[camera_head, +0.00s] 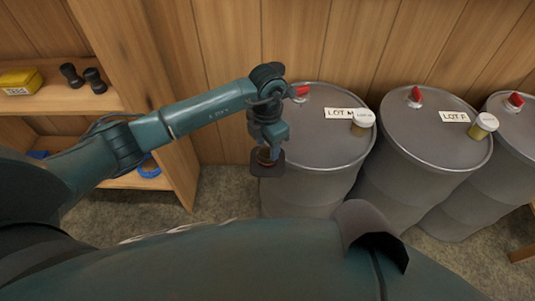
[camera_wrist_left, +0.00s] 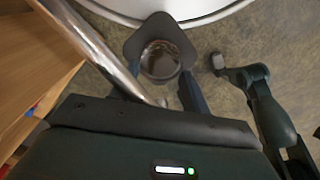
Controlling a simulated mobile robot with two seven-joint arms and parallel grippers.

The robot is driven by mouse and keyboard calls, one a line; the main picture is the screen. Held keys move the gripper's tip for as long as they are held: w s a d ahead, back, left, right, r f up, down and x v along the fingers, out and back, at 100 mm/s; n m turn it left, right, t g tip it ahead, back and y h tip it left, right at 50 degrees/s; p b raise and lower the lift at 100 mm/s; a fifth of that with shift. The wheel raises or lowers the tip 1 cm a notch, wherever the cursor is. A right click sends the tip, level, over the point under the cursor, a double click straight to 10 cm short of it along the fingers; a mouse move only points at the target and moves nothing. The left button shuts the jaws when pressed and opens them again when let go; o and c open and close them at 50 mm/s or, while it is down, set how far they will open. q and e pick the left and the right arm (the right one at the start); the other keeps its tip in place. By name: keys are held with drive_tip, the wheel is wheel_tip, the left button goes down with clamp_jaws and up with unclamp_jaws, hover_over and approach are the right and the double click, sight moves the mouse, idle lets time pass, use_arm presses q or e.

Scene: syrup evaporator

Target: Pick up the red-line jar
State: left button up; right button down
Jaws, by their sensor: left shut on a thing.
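My left gripper (camera_head: 268,161) points down just left of the nearest grey drum, in front of the wooden wall. It is shut on a dark brown jar (camera_head: 264,154), held in the air above the floor. In the left wrist view the round jar (camera_wrist_left: 160,60) sits between the dark fingers. No red line can be made out on it, as the gripper hides most of its side. Two other jars with pale lids stand on drum tops: one (camera_head: 362,123) by a LOT label, one (camera_head: 483,126) by the LOT F label.
Grey drums with red caps stand in a row: the nearest (camera_head: 318,100), a middle one (camera_head: 432,100) and one at the right edge (camera_head: 512,135). A wooden shelf (camera_head: 60,100) at left holds a yellow box (camera_head: 20,80) and dark objects. Floor (camera_head: 222,190) lies open below.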

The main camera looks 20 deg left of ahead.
use_arm(q)
drive_tip(key=shift+c, duration=0.7)
drive_tip(key=shift+r, duration=0.15)
